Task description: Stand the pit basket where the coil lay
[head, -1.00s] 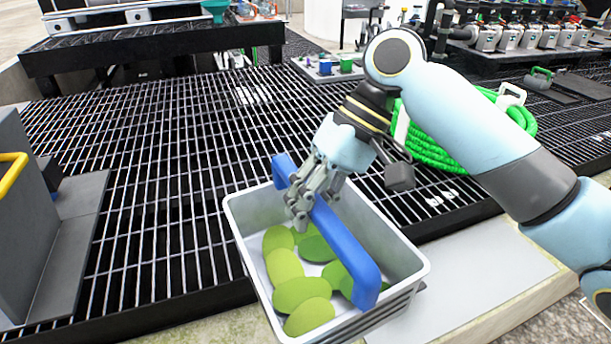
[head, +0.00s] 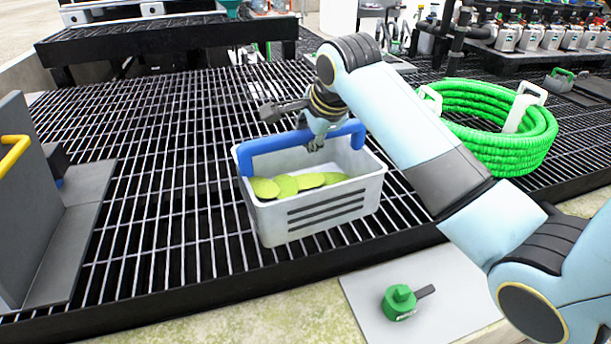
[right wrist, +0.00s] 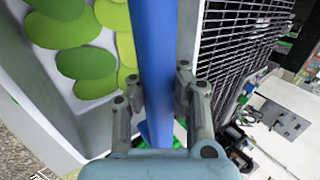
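The pit basket (head: 325,212) is a pale grey bin with a blue handle and dark slots in its front wall. Flat green oval pieces (head: 290,185) lie in it. My right gripper (head: 316,144) is shut on the handle from above; the right wrist view shows the blue bar (right wrist: 153,40) between its fingers (right wrist: 156,90). The basket is upright over the dark grating; I cannot tell whether it touches it. The green coil (head: 520,155), with pale holders, lies to the right, beyond my right arm. My left gripper is not in view.
The slatted grating (head: 160,200) is largely clear left of the basket. A grey upright panel (head: 30,200) with a yellow handle stands at the left. A pale plate (head: 450,295) with a green valve knob (head: 399,301) lies in front. Pumps (head: 540,35) line the back right.

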